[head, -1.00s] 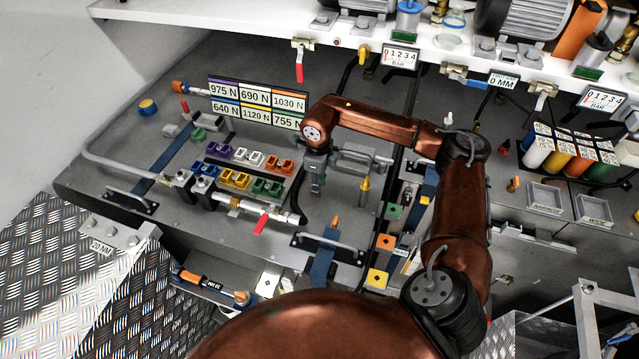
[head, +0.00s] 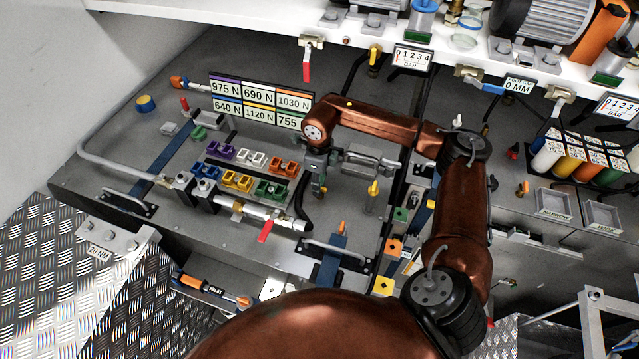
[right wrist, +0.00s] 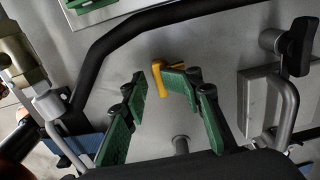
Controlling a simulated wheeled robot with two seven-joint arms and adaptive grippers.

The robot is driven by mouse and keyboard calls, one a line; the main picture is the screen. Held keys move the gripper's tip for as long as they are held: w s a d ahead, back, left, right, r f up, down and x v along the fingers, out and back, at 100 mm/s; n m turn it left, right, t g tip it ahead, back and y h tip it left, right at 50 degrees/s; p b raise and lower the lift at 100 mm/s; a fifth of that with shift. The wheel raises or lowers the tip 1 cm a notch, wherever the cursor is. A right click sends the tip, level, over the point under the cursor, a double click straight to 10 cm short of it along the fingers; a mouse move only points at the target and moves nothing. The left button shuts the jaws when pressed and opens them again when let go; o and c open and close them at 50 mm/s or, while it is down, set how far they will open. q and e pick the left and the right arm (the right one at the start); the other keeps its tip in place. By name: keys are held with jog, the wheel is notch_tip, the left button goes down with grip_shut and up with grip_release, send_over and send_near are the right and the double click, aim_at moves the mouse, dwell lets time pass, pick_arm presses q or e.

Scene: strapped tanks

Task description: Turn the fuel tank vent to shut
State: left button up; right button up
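In the right wrist view a small yellow lever handle (right wrist: 160,80), which I take for the vent, stands on the grey panel between the fingertips of my right gripper (right wrist: 160,84). The green-padded fingers are apart, with visible gaps; I see no firm grip on the lever. The right finger partly covers the lever. In the head view my right gripper (head: 319,188) points down at the grey tank top, beside the black hose, and mostly hides what is under it. My left gripper is not in view.
A yellow-topped post (head: 373,188) stands right of the gripper. A red-handled valve (head: 266,231) and coloured blocks (head: 238,180) lie to the left. A grey bar handle (head: 335,252) is in front. In the wrist view a black hose (right wrist: 110,40) curves close by.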

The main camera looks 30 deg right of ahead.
jog(key=shift+s+d+r, duration=0.1)
jog(key=shift+s+d, duration=0.05)
jog(key=shift+s, duration=0.15)
jog(key=shift+w, duration=0.25)
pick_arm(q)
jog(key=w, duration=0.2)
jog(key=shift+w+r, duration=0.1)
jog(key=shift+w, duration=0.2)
pick_arm(e)
notch_tip(320, 180, up, 12)
jog(key=shift+f, duration=0.2)
